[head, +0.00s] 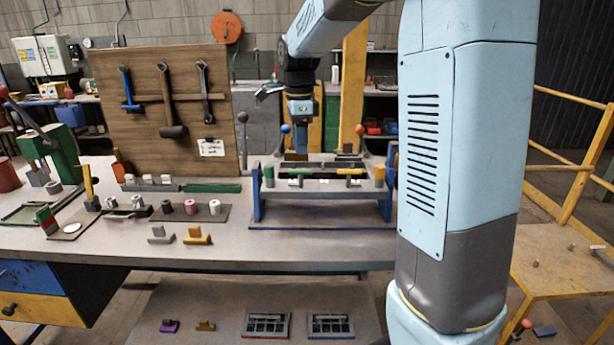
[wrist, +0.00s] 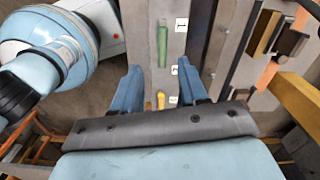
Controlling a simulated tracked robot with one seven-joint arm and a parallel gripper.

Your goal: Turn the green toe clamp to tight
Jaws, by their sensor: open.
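A blue-ended fixture (head: 322,213) stands on the bench in the head view, with a small green clamp handle (head: 300,171) and a yellow handle (head: 350,170) on its grey top. In the wrist view the green handle (wrist: 162,46) lies lengthwise along a grey bar, beside small white marked plates (wrist: 181,24). The yellow piece (wrist: 161,100) shows between my fingers. My gripper (wrist: 160,85) is open and empty, with blue fingers. In the head view my gripper (head: 297,148) points down above the fixture's left half, apart from the green handle.
A wooden tool board (head: 165,110) stands behind the bench at left. Levers with a blue knob (head: 285,128) and an orange knob (head: 360,129) rise behind the fixture. A yellow block (head: 198,236) lies in front, left of the fixture.

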